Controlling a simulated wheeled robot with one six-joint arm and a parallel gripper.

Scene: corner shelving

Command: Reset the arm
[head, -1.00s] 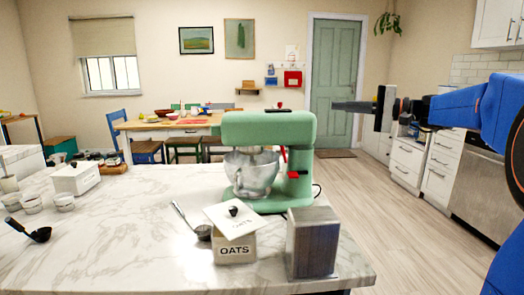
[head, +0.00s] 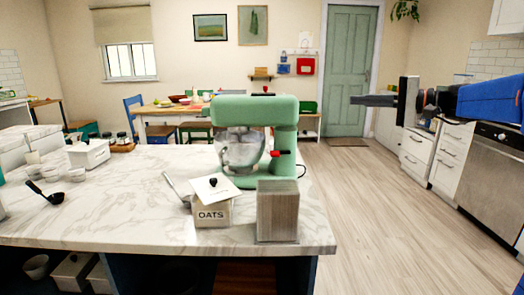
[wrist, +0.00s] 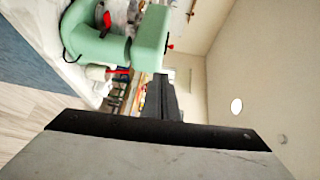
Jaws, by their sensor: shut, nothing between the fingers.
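My gripper (head: 354,100) is at the right of the head view, held level in the air and pointing left. It is shut and empty. My blue arm (head: 492,99) reaches in from the right edge. In the wrist view, the dark fingers of my gripper (wrist: 168,82) are together in the middle, with the room appearing sideways. A green stand mixer (head: 252,110) with a metal bowl stands on the counter, left of the gripper and apart from it. The mixer also shows at the upper left of the wrist view (wrist: 98,45).
The marble counter (head: 110,215) holds an OATS box (head: 211,213) with its lid tilted, a grey block (head: 277,212), a white box (head: 88,154) and a black ladle (head: 45,193). Open shelves lie below. The wooden floor (head: 370,215) right of the counter is clear. A dishwasher (head: 490,165) stands at the right.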

